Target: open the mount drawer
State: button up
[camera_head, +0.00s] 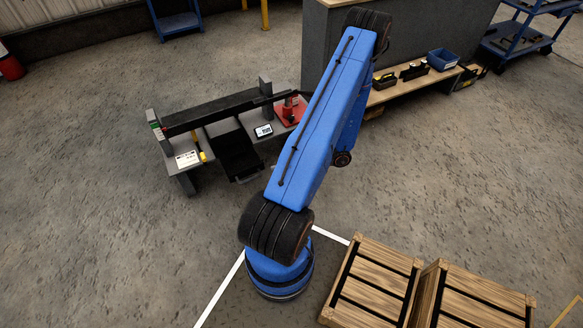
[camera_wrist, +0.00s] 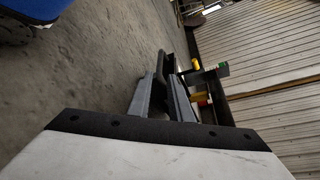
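The grey bench (camera_head: 187,163) stands left of my blue arm in the head view. A black drawer-like unit (camera_head: 238,155) sits between its two grey worktop parts, facing the front. It looks like the mount drawer; I cannot tell how far it is out. A pale block with a black bolted edge, seemingly my gripper's body (camera_wrist: 150,140), fills the bottom of the wrist view. In the head view my gripper is hidden behind my arm, and no contact with the drawer is visible.
A long black beam (camera_head: 215,110) crosses the back of the bench. A small display (camera_head: 263,131) and a red stand (camera_head: 291,111) are on its right part. Wooden crates (camera_head: 372,287) stand at lower right, a shelf with bins (camera_head: 409,87) behind my arm. Floor left of the bench is clear.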

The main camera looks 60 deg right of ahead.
jog(key=shift+v, duration=2.5)
jog(key=w+a+r+n+g+h, duration=0.1)
jog(key=w+a+r+n+g, duration=0.3)
jog(key=r, duration=0.5)
jog(key=w+a+r+n+g, duration=0.2)
jog(key=w+a+r+g, duration=0.2)
jog(key=w+a+r, duration=0.3)
jog(key=w+a+r+n+g+h, duration=0.1)
jog(key=w+a+r+n+g, duration=0.3)
jog(key=r, duration=0.6)
jog(key=s+a+r+n+t+h, duration=0.2)
jog(key=s+a+r+n+h, duration=0.1)
jog(key=a+r, duration=0.6)
jog(key=s+a+r+n+t+h, duration=0.2)
jog(key=s+a+r+n+h, duration=0.2)
jog(key=a+r, duration=0.6)
jog(key=shift+s+a+r+t+h, duration=0.3)
jog(key=shift+s+a, duration=0.55)
jog(key=shift+a, duration=0.85)
